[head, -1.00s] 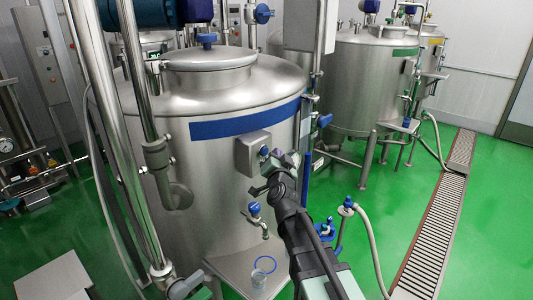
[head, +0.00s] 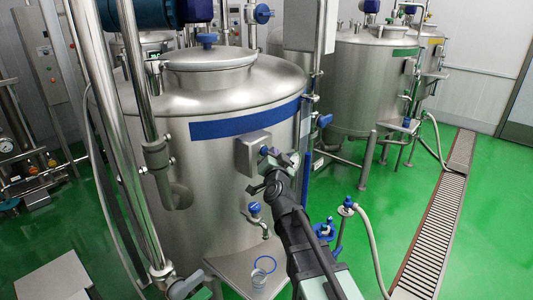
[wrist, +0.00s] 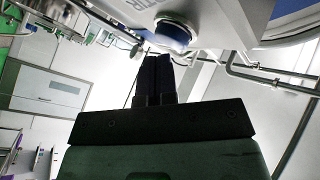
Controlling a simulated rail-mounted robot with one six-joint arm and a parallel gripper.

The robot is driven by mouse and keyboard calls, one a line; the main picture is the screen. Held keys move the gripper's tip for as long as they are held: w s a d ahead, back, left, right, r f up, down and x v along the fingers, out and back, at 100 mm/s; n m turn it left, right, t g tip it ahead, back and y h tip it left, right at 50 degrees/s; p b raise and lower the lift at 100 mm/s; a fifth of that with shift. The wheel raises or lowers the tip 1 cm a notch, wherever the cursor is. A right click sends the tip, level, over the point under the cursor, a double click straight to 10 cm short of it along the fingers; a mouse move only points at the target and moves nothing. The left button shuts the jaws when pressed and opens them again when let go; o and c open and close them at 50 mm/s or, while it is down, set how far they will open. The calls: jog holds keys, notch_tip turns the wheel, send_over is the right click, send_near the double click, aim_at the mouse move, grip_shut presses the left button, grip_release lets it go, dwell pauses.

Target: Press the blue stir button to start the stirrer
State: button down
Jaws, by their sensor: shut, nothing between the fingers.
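The blue stir button (head: 264,150) sits on a grey metal box (head: 247,153) on the front of the large steel tank with the blue band. It also shows at the top of the wrist view (wrist: 175,31), on the pale underside of the box. My gripper (head: 270,162) is shut and empty, close to the button on its lower right in the head view. In the wrist view its dark fingertips (wrist: 157,57) lie just below the button's rim in the picture. I cannot tell whether they touch it.
A blue-handled tap (head: 255,208) projects from the tank below the box. A small clear cup (head: 259,279) stands on the steel shelf (head: 232,265) under it. A vertical steel pipe (head: 135,80) stands left of the tank. Green floor (head: 400,225) is open at right.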

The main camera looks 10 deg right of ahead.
jog(key=shift+w+a, duration=0.25)
jog(key=shift+w, duration=0.05)
jog(key=shift+s, duration=0.1)
dwell(0.3)
jog(key=shift+s+d, duration=0.6)
jog(key=shift+s, duration=0.05)
jog(key=s+d, duration=0.4)
jog(key=shift+s, duration=0.25)
